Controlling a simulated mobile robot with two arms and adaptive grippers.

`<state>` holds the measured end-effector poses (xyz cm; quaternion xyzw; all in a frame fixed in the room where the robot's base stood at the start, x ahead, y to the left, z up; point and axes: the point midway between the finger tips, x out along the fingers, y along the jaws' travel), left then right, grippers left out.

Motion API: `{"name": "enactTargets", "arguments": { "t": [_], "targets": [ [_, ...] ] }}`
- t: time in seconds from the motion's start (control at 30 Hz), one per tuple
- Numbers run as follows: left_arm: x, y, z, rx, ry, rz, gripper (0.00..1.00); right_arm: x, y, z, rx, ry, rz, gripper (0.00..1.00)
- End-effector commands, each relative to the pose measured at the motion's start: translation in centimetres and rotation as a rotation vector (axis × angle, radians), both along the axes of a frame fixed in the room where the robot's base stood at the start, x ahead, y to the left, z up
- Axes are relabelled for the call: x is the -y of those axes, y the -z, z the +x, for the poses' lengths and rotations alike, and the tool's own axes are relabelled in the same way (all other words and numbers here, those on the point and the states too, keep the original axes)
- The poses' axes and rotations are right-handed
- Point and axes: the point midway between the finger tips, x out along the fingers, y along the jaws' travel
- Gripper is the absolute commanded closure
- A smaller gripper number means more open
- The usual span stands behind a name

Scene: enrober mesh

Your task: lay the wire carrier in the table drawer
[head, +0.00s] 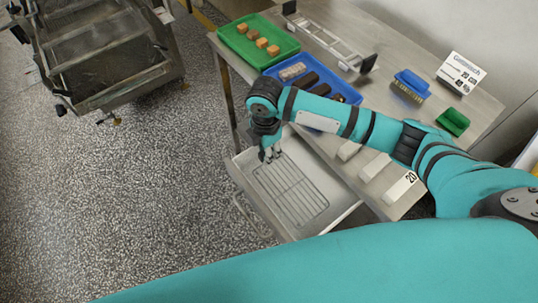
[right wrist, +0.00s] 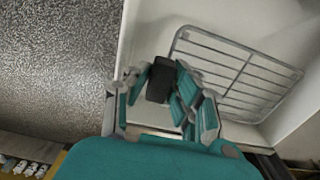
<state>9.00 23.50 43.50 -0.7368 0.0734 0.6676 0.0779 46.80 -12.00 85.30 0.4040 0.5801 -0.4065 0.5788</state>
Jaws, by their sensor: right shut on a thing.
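The wire carrier (head: 291,190) is a grey wire grid within the outline of the open table drawer (head: 335,218). It looks about level; I cannot tell whether it rests on the drawer floor. My right gripper (head: 270,153) is at the carrier's far left end, over the drawer. In the right wrist view the gripper (right wrist: 168,90) is shut on a dark block at the near side of the carrier (right wrist: 235,75), which appears to be its grip. The fingers hide how block and wires join. The drawer's pale inside (right wrist: 150,38) surrounds the grid. My left gripper is out of view.
On the steel table (head: 482,118) stand a green tray (head: 228,38) with cubes, a blue tray (head: 354,92) with bars, a metal frame (head: 332,42), a brush (head: 410,86) and a sign (head: 461,73). Pale blocks (head: 401,187) lie near its front edge. A cart (head: 105,55) stands far left.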

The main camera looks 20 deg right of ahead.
Motion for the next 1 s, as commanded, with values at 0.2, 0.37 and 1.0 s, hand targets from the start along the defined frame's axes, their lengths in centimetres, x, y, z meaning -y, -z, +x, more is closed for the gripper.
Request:
{"name": "enactTargets", "arguments": {
  "t": [0.2, 0.37, 1.0],
  "targets": [
    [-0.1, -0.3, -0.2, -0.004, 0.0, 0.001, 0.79, 0.0, 2.9, -0.1, -0.004, 0.002, -0.001, 1.0],
    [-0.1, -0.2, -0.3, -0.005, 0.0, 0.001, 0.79, 0.0, 3.5, -0.1, 0.0, 0.0, 0.0, 1.0],
    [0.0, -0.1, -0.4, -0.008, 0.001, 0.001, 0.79, 0.0, 1.9, 0.1, 0.004, 0.002, 0.001, 0.69]
  ]
}}
